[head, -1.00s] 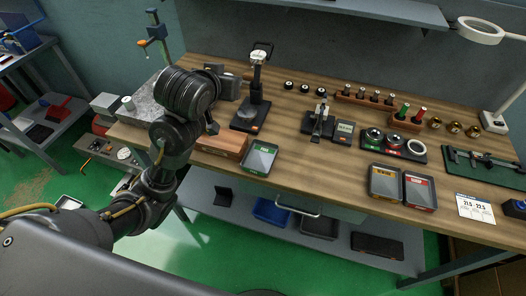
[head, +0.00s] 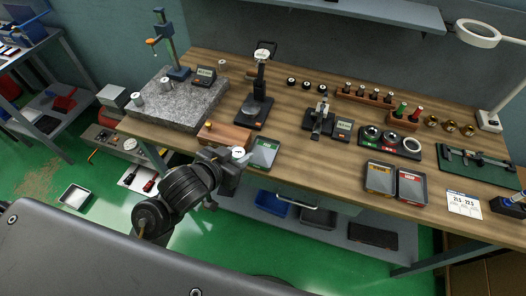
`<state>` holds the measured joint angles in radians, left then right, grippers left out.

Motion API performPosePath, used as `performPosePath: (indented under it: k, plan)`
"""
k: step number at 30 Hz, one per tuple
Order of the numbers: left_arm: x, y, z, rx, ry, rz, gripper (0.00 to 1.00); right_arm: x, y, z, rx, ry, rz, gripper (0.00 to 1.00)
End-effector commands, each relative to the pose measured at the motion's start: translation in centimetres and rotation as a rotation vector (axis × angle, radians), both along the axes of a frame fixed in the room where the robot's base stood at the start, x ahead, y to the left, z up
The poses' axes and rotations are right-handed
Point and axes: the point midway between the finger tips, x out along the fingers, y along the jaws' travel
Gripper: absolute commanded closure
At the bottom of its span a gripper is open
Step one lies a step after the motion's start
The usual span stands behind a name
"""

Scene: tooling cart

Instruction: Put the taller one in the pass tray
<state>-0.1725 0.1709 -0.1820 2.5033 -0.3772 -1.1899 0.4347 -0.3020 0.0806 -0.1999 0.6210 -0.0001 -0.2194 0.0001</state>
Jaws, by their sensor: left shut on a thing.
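The tray with the green label (head: 264,152) lies near the front edge of the wooden bench, left of centre. My left gripper (head: 236,160) is just left of this tray, shut on a pale metal cylinder (head: 238,152). Only the cylinder's round top shows clearly; the jaws hide its lower part, and I cannot tell its height above the bench. Two more metal cylinders, one nearer the front (head: 137,99) and one farther back (head: 163,84), stand on the granite plate (head: 188,108) at the left. My right gripper is not in view.
A wooden block (head: 222,137) sits behind my left gripper, and a dial gauge stand (head: 257,100) rises behind the green-label tray. Yellow-label (head: 380,178) and red-label (head: 412,186) trays lie to the right. Bare bench lies between them and the green-label tray.

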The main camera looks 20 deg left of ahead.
Motion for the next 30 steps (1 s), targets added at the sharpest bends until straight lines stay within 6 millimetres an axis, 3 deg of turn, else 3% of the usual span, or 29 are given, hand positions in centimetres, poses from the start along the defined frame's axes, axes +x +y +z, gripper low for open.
performPosePath:
  k: [1, 5, 11, 17, 21, 30]
  plan:
    - [0.5, -0.1, -0.8, 0.006, -0.009, -0.006, 0.97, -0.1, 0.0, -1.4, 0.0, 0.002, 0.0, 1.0]
    - [1.8, -0.2, -1.8, 0.013, -0.009, -0.003, 0.97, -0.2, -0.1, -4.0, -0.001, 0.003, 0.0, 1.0]
    - [3.9, -0.7, -2.4, 0.012, -0.006, -0.001, 0.97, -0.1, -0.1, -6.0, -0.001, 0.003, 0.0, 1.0]
    - [8.3, -1.8, -3.9, 0.004, 0.004, 0.008, 0.97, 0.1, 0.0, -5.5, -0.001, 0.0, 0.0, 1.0]
    - [10.5, -2.3, -7.0, 0.004, 0.004, 0.007, 0.97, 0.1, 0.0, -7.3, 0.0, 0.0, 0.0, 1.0]
    - [12.7, -2.9, -9.3, 0.003, 0.002, 0.004, 0.97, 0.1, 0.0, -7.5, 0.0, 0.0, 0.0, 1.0]
